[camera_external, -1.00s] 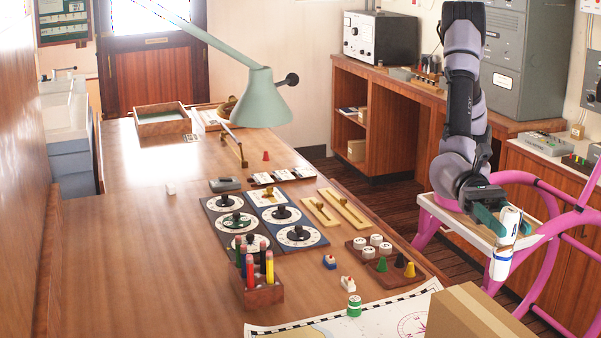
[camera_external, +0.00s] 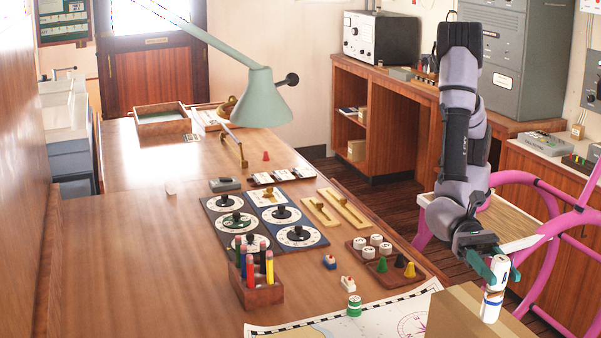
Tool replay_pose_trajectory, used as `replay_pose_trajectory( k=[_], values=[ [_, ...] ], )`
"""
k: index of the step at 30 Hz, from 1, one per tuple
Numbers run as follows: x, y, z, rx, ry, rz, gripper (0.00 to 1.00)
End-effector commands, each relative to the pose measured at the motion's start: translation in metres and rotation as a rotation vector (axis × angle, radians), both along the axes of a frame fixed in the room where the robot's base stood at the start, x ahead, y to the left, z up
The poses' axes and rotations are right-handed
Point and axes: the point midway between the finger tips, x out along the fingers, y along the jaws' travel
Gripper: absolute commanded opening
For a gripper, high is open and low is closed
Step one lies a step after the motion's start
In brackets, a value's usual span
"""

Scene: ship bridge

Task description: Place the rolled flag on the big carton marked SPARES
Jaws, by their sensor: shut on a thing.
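My gripper (camera_external: 492,268) has teal fingers shut on the rolled flag (camera_external: 491,305), a white roll with blue bands, held nearly upright. The big carton (camera_external: 455,312) is a plain brown box at the bottom right, cut off by the picture's lower edge. No SPARES marking shows on its visible faces. The flag's lower end overlaps the carton in the picture; I cannot tell whether it touches the carton.
The chart table (camera_external: 130,260) left of the carton holds a pen box (camera_external: 257,292), dials, a green-and-white pot (camera_external: 354,305) and a chart (camera_external: 395,318). A pink tubular frame (camera_external: 548,235) with a tray stands behind and right of my gripper. A green lamp (camera_external: 262,98) overhangs the table.

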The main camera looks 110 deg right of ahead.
Motion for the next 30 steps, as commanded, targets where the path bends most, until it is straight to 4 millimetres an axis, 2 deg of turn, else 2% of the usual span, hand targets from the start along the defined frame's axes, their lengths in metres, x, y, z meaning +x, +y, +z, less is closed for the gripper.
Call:
replay_pose_trajectory(
  k=[1,3,14,16,20,30],
  values=[
    [0.000,0.000,-0.002,-0.001,0.001,0.000,0.50],
    [0.000,0.000,-0.001,0.000,0.000,0.000,0.76],
    [0.000,0.000,0.002,0.001,-0.001,0.000,0.76],
    [0.000,-0.005,0.002,-0.001,0.000,-0.001,0.76],
    [-0.005,-0.026,0.002,-0.002,0.000,-0.002,0.76],
    [-0.021,-0.095,0.002,-0.001,0.001,-0.002,0.76]
  ],
)
